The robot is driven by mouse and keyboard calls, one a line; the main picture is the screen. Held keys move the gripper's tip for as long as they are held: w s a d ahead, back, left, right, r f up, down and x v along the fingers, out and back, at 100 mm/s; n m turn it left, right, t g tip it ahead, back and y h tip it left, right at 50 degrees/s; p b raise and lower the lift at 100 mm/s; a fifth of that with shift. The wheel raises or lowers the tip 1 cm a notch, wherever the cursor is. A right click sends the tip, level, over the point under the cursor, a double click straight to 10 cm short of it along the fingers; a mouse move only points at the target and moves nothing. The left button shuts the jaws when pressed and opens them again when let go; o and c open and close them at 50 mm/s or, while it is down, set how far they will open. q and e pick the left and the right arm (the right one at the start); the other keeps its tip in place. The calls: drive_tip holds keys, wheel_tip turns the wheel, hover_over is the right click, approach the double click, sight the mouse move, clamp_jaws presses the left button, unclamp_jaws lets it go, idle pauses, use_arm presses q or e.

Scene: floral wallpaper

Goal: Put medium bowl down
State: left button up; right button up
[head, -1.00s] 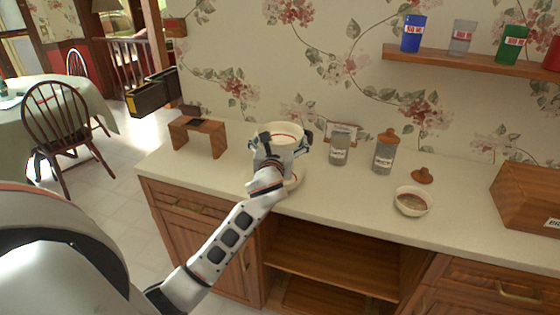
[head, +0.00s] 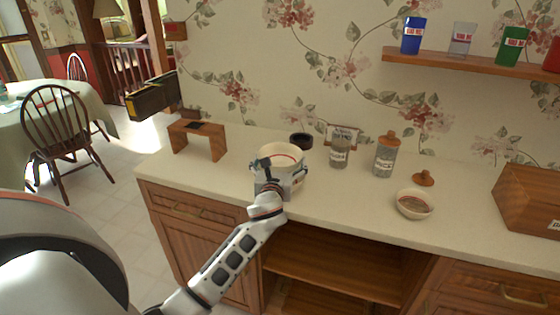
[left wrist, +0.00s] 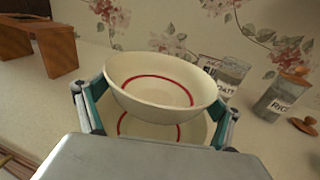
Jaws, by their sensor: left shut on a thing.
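A cream bowl with a red ring inside (head: 283,153), which I take as the medium bowl, is at my left gripper (head: 280,170) over the counter. In the left wrist view this bowl (left wrist: 165,75) sits tilted between the teal-padded fingers of my left gripper (left wrist: 160,115). A second cream bowl with a red ring (left wrist: 150,128) shows just below it, partly covered. The gripper is shut on the medium bowl; whether the two bowls touch cannot be told. My right gripper is not in view.
A small wooden stand (head: 199,138) is to the left. A dark round item (head: 301,141), an oats jar (head: 340,150) and a rice jar (head: 386,157) stand behind and to the right. A filled bowl (head: 414,204) lies farther right. The counter (head: 340,195) has bare room in front.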

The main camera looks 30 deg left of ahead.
use_arm(q)
drive_tip(key=shift+f, duration=0.45)
drive_tip(key=o, duration=1)
